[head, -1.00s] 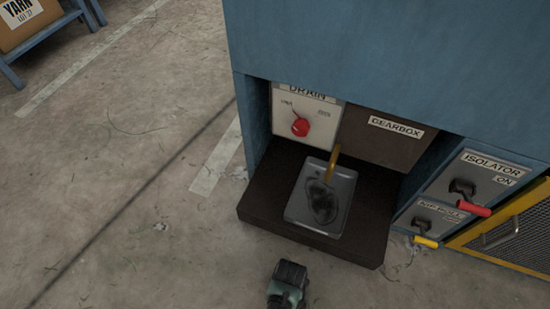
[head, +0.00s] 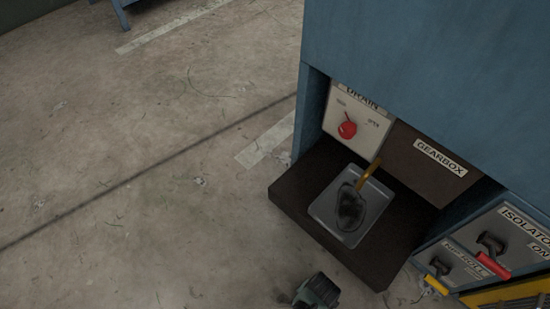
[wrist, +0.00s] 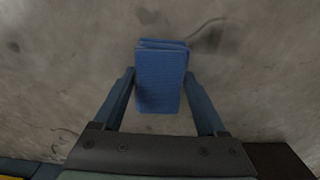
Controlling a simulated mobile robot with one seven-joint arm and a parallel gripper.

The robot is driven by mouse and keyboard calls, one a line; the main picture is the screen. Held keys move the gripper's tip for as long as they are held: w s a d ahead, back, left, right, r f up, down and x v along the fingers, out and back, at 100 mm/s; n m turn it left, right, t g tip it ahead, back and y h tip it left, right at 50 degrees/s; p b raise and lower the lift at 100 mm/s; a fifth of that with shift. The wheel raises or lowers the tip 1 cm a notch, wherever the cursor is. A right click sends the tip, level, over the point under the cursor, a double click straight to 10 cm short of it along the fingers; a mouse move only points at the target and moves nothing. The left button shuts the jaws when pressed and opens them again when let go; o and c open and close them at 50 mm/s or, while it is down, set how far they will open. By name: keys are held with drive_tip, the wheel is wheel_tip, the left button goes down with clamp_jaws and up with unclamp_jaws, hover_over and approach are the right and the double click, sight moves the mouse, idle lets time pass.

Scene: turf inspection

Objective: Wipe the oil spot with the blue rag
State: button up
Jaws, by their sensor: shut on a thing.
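The blue rag (wrist: 160,82) is a folded, ribbed cloth between the two fingers of my gripper (wrist: 161,76) in the wrist view. My gripper is shut on it and holds it over bare concrete. A dark smudge (wrist: 207,39) lies on the floor just beyond the rag to the right, with a thin curved line by it; I cannot tell if it is the oil spot. In the head view, dark oil (head: 350,207) lies in a grey metal tray (head: 325,208) under the machine. The rag does not show in the head view.
The blue machine (head: 430,75) has a DRAIN panel with a red knob (head: 347,130), a brown GEARBOX panel (head: 425,165) and an ISOLATOR with a red handle (head: 493,265). A dark ledge (head: 300,190) juts out under the tray. Open concrete floor (head: 130,200) lies to the left.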

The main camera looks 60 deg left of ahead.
drive_tip(key=shift+d+r+p, duration=0.2)
drive_tip(key=shift+r+p, duration=0.75)
drive_tip(key=shift+r, duration=0.3)
wheel_tip(320, 180, up, 6)
drive_tip(key=p, duration=0.6)
drive_tip(key=shift+a+f, duration=0.1)
drive_tip(key=shift+f, duration=0.1)
